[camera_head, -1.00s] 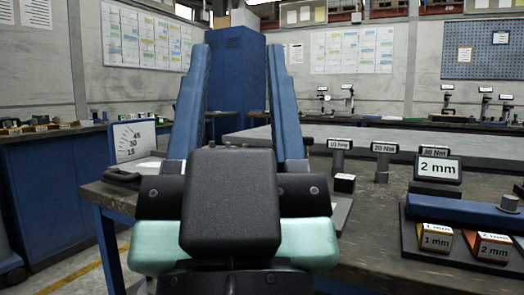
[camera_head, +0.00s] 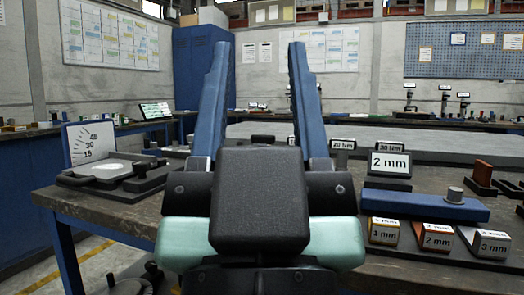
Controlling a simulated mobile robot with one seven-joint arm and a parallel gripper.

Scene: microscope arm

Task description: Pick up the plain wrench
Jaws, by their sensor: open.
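My gripper (camera_head: 260,48) fills the middle of the view, pointing away from me over the workbench (camera_head: 130,210). Its two long blue fingers stand wide apart with nothing visible between their tips. I cannot make out a plain wrench for certain; the dark gripper body hides part of the bench. A blue bar (camera_head: 410,205) with a grey round knob lies to the right of the gripper, in front of the 2 mm sign (camera_head: 389,162).
Blocks marked 1 mm (camera_head: 383,231), 2 mm (camera_head: 433,237) and 3 mm (camera_head: 487,243) stand at the right front. At left are a dial sign (camera_head: 90,142) and a dark fixture (camera_head: 105,172). Posts with Nm signs (camera_head: 343,145) stand behind the right finger.

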